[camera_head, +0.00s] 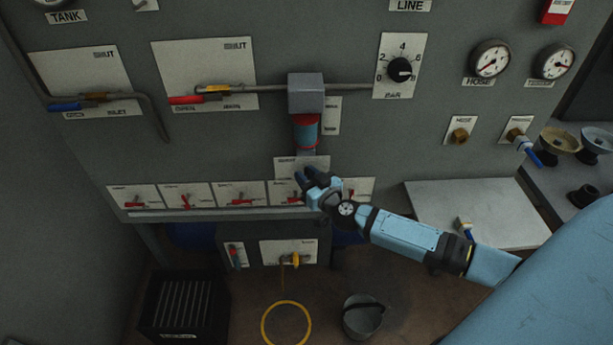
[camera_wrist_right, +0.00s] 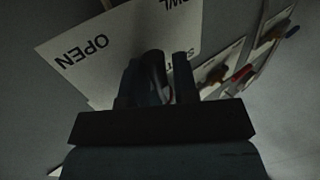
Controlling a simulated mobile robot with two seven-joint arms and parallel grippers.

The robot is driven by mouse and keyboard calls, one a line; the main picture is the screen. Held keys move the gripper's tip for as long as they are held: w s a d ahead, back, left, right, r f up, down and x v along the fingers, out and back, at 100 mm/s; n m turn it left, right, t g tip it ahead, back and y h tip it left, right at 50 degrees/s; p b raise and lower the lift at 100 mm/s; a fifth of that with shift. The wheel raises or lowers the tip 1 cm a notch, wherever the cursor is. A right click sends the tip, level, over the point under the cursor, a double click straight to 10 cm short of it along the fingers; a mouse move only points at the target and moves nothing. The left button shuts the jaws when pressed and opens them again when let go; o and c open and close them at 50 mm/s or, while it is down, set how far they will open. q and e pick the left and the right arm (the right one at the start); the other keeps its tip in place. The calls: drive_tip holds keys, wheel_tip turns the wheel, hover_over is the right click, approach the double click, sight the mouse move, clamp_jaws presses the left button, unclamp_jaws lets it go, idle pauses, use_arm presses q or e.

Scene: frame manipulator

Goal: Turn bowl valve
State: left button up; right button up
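The bowl valve's white label (camera_head: 302,166) is on the panel below a grey box with a red and blue cylinder (camera_head: 306,130). In the wrist view the label (camera_wrist_right: 125,45) reads "OPEN", with part of a second word. My right gripper (camera_head: 306,176) is at the label's lower part and hides the valve handle in the head view. In the wrist view my right gripper (camera_wrist_right: 160,85) has its fingers apart, with a dark curved piece, perhaps the handle, between them near the left finger. Contact is unclear. My left gripper is not in view.
A row of small labelled valves (camera_head: 240,194) lies left of the gripper, with another label to its right. A grey shelf (camera_head: 480,215) juts out at the right. A bucket (camera_head: 363,317), a yellow ring (camera_head: 286,323) and a black crate (camera_head: 182,305) are below.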

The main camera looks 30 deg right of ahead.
clamp_jaws()
